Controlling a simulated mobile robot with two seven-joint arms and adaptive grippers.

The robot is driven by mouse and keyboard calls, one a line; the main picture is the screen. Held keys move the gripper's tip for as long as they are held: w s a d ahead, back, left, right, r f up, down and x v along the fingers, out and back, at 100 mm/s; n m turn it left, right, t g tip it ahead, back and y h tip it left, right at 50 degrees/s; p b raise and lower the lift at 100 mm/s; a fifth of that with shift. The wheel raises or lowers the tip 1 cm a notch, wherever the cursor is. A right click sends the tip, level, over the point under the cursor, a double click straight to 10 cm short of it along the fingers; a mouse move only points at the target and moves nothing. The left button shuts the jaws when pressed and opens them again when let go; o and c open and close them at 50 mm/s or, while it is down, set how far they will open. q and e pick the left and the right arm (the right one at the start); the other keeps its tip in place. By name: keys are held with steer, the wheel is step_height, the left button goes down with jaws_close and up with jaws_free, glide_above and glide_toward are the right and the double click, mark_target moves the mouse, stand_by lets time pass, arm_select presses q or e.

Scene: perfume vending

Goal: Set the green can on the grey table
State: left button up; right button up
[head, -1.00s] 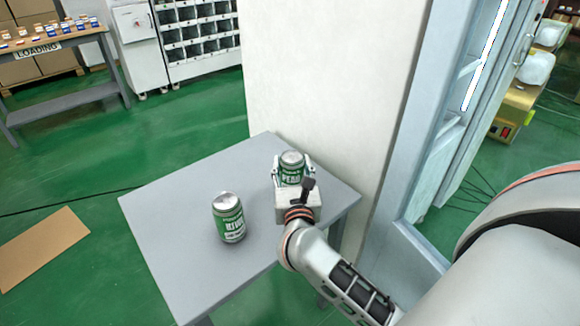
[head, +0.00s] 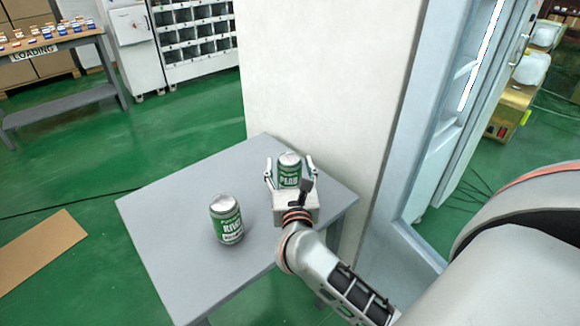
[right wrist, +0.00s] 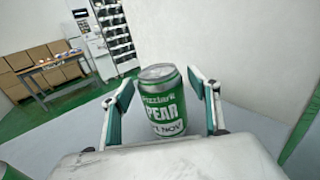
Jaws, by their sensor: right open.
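A green can labelled PEAR (head: 289,170) stands upright on the grey table (head: 180,205) near its back edge. My right gripper (head: 291,172) is open, with one finger on each side of this can. In the right wrist view the pear can (right wrist: 163,105) stands between the open fingers (right wrist: 161,100), with a gap showing at the right finger. A second green can, labelled KIWI (head: 227,220), stands upright on the table to the left of the gripper. My left gripper is not in view.
A white wall (head: 315,80) rises right behind the table, and a glass-fronted cabinet frame (head: 420,140) stands to the right. The table's left part is clear. A loading bench (head: 60,45) and a cardboard sheet (head: 38,250) are farther left.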

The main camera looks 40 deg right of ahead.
steer(key=v, duration=1)
steer(key=shift+s+a+f, duration=0.15)
steer(key=shift+s, duration=0.15)
steer(key=shift+s+a, duration=0.25)
steer(key=shift+s, duration=0.1)
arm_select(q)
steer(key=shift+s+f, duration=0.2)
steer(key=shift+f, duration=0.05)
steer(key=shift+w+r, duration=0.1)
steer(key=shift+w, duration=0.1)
